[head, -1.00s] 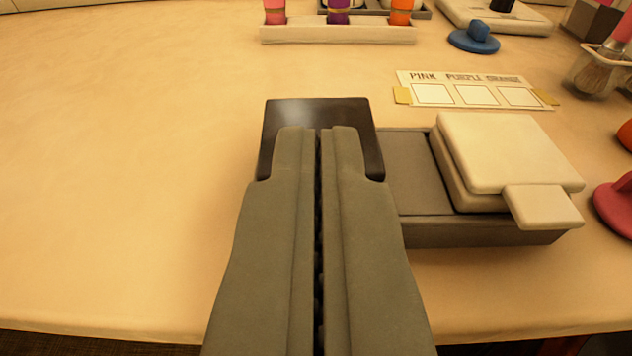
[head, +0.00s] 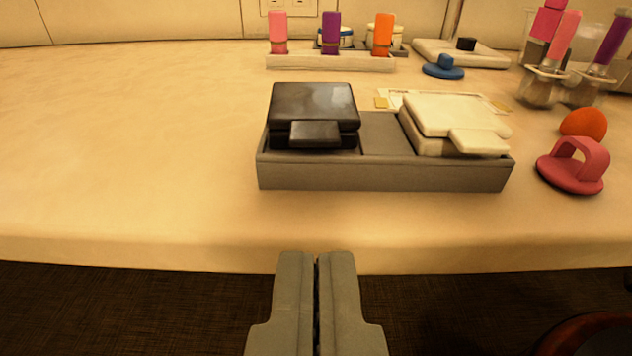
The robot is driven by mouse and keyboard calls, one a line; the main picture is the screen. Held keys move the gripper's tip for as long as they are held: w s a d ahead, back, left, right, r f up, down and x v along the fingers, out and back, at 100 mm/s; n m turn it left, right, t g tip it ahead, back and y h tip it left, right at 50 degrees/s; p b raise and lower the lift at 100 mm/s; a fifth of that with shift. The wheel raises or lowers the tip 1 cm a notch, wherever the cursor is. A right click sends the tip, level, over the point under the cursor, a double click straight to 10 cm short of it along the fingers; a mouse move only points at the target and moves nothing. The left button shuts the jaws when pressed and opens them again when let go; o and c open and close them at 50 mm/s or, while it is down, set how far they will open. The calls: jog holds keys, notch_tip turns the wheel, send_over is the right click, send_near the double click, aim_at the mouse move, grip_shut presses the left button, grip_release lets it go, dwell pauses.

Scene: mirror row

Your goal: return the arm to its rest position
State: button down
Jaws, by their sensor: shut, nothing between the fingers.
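My gripper (head: 316,262) is at the bottom middle of the head view. Its two grey fingers are shut together with nothing between them. It appears in front of the table's near edge, over the dark floor in the picture, and is apart from everything on the table (head: 140,150).
A grey tray (head: 385,176) near the front edge holds a black lidded box (head: 312,105) and a cream one (head: 455,115). Behind stand pink (head: 278,32), purple (head: 331,32) and orange (head: 384,34) tubes in a rack. Pink (head: 575,172) and blue (head: 443,70) handled pieces lie right. The left is clear.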

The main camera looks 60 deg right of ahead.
jog(key=d+g+y, duration=0.1)
jog(key=d, duration=0.2)
jog(key=d+r+n+g+y, duration=0.1)
jog(key=d, duration=0.2)
jog(key=s+d+n+g+y, duration=0.1)
jog(key=d+y, duration=0.1)
jog(key=d, duration=0.1)
jog(key=shift+d+r, duration=0.15)
jog(key=shift+d, duration=0.05)
jog(key=s+d+r+n+t+y, duration=0.3)
jog(key=s+d+r, duration=0.1)
jog(key=r, duration=0.5)
jog(key=s+d+r+n+t+y, duration=0.2)
jog(key=s+d+r+t+y, duration=0.1)
jog(key=r, duration=0.6)
jog(key=s+d+r+n+t+y, duration=0.3)
jog(key=s+d+r+t, duration=0.2)
jog(key=d+r, duration=0.3)
jog(key=shift+s+d+r+n, duration=0.15)
jog(key=shift+s+r+n, duration=0.15)
jog(key=shift+s+r, duration=0.45)
